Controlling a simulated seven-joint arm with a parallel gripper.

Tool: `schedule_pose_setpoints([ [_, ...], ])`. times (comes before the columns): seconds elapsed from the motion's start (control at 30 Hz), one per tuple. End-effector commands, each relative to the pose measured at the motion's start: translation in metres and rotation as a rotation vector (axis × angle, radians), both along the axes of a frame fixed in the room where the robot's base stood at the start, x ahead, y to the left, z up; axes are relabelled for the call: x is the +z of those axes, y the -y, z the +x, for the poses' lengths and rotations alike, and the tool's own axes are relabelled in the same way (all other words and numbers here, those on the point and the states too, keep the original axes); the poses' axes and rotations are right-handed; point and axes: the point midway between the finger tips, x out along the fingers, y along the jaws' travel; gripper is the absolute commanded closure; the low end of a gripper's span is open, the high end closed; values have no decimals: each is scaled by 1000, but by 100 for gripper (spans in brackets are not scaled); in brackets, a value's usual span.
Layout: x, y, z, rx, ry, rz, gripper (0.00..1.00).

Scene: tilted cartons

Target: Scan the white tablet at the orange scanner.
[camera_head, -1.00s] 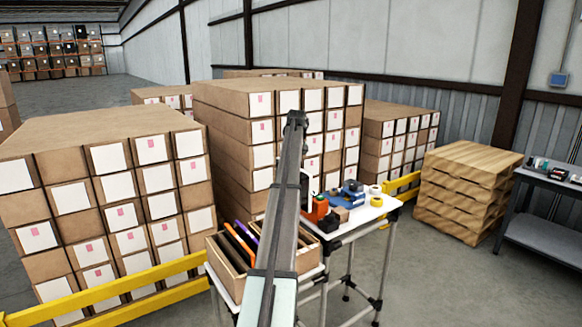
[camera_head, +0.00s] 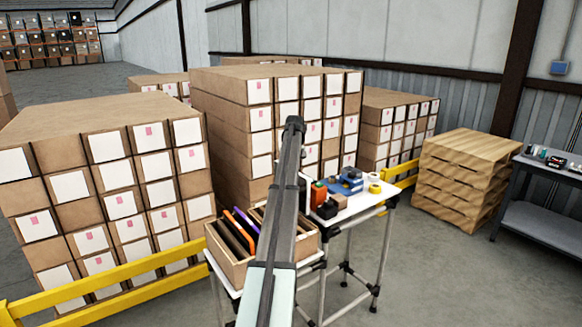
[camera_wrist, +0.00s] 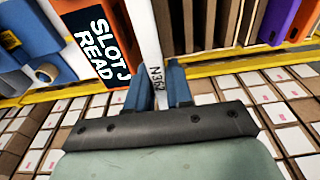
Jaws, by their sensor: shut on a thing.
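In the wrist view, the white tablet (camera_wrist: 148,40) shows edge-on as a narrow white strip with a small dark printed label. My gripper (camera_wrist: 159,85) has blue fingers, one on each side of the strip, and is shut on it. A black panel (camera_wrist: 97,45) with white lettering, "SLOT" and "READ", is close on the tablet's left. In the head view, the orange scanner (camera_head: 318,193) stands on the white table, just right of my arm.
A wooden crate (camera_head: 228,262) left of my arm holds dark, orange and purple upright tablets. A blue object (camera_head: 345,182) and a yellow tape roll (camera_head: 375,188) share the scanner's table. A yellow rail (camera_head: 120,283) and stacked cartons (camera_head: 125,160) stand behind.

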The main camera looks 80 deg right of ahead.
Motion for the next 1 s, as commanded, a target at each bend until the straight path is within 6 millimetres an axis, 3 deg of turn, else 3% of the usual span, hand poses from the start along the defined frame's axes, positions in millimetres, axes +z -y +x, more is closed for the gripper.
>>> schedule_pose_setpoints([
  [0.57,-7,0,0,0,0,-1,100],
  [1.0,20,1,0,0,1,-2,100],
])
